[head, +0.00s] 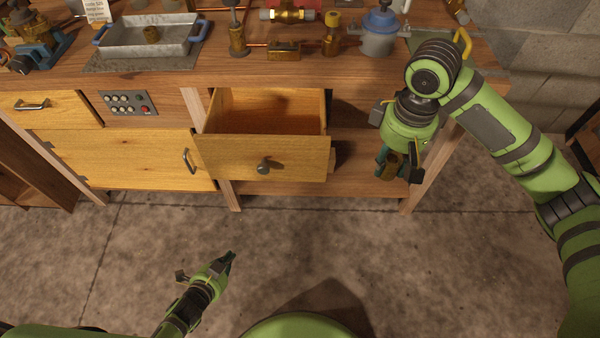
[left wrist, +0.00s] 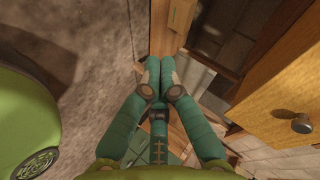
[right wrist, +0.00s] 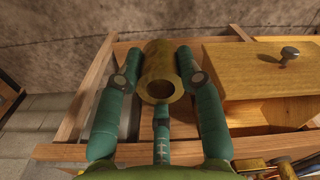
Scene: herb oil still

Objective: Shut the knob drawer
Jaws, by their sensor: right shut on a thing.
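The knob drawer (head: 225,157) is pulled out from the bench, and its empty-looking inside shows. Its round grey knob (head: 264,167) is on the wooden front. The drawer front also shows at the right of the left wrist view (left wrist: 275,85) and in the right wrist view (right wrist: 265,70). My left gripper (head: 229,258) is in front of and below the drawer, touching nothing; its fingertips meet in the left wrist view (left wrist: 159,66). My right gripper (head: 392,178), right of the drawer, is shut on a brass hollow cylinder (right wrist: 160,72).
The bench top (head: 225,70) holds a metal tray (head: 150,38), brass fittings and a blue-lidded pot (head: 380,30). A cupboard door with a bar handle (head: 188,160) is left of the drawer. A bench leg (head: 432,165) stands near my right gripper. The floor in front is clear.

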